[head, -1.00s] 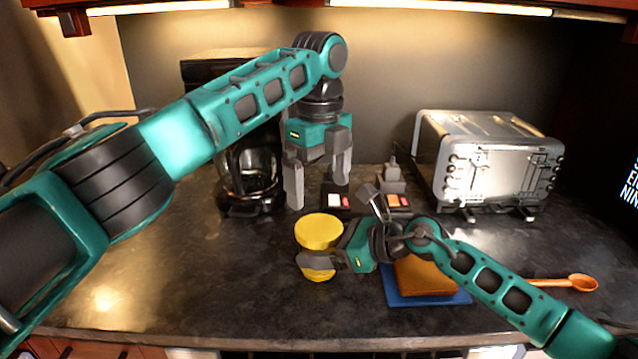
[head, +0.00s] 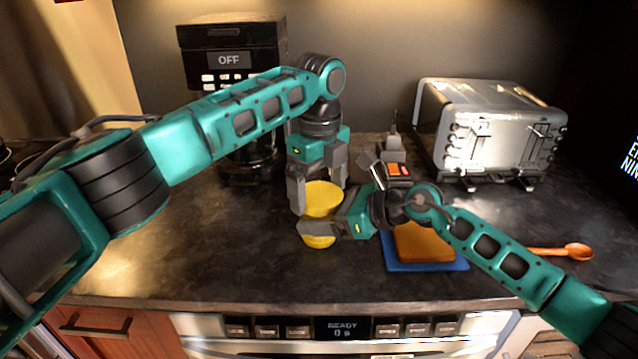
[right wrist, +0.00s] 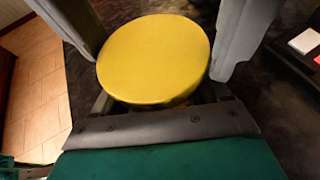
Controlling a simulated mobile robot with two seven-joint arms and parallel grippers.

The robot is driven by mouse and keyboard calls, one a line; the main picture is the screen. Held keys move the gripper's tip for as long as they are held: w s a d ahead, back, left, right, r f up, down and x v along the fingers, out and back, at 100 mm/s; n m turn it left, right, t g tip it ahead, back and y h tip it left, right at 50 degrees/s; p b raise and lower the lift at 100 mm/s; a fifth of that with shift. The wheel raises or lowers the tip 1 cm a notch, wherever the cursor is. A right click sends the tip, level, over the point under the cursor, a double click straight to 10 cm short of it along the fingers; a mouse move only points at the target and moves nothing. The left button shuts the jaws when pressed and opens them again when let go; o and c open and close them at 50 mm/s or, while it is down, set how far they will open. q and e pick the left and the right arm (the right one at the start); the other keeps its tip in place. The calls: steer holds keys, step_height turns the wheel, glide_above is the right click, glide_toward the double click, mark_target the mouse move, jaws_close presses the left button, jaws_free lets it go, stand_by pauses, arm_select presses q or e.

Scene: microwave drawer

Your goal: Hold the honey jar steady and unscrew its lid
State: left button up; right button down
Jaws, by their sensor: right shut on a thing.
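The honey jar (head: 319,242) stands on the dark counter, mostly hidden by my right gripper. Its round yellow lid (head: 323,201) is on top and fills the middle of the right wrist view (right wrist: 152,58). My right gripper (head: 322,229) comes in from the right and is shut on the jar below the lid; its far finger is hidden. My left gripper (head: 318,196) points down from above, open, with one finger on each side of the lid. Both its fingers also show beside the lid in the right wrist view, with a gap at the right one.
A coffee maker (head: 230,55) stands behind my left arm and a silver toaster oven (head: 490,130) at the back right. A wooden spoon (head: 575,252) lies right. The front-left counter is clear.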

arm_select(q)
steer(key=c, duration=0.8)
steer(key=shift+o, duration=0.2)
steer(key=n, duration=0.3)
steer(key=shift+n, duration=0.3)
steer(key=n, duration=0.3)
steer(key=o, duration=0.9)
